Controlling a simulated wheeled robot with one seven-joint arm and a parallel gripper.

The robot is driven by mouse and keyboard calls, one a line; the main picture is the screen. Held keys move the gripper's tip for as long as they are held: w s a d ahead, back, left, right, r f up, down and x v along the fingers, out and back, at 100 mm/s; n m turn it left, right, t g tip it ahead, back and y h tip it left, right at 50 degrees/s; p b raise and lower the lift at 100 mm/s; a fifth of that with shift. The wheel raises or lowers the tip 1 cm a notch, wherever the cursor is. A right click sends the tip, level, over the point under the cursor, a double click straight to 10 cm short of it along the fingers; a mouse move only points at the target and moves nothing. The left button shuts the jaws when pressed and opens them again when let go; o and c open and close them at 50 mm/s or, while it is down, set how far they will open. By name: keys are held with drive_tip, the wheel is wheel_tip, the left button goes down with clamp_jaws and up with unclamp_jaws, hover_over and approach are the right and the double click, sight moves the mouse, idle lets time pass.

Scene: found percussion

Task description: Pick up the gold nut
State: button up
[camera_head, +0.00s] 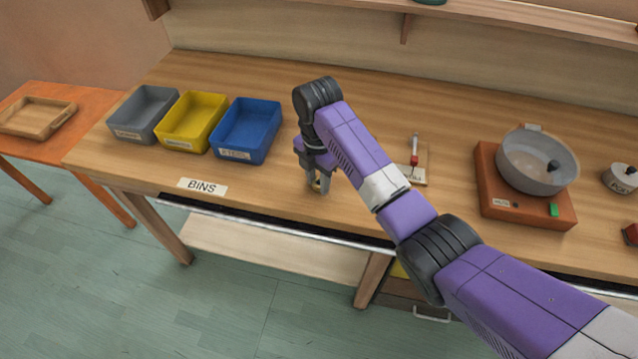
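The gold nut (316,186) is a small yellow thing on the wooden bench, near its front edge, right of the BINS label. It is mostly hidden by my fingers. My gripper (319,188) points down over it, with its fingertips low by the bench top. The nut shows between or just behind the fingertips. The fingers look a little apart, but the view is too small to tell whether they touch the nut.
Grey (144,113), yellow (192,122) and blue (247,131) bins stand at the left of the bench (270,80). A scale with a grey bowl (538,160) stands on the right. A small red-handled tool (414,150) lies behind my arm. The bench behind my gripper is clear.

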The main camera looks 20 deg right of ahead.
clamp_jaws()
drive_tip(key=shift+r, duration=0.15)
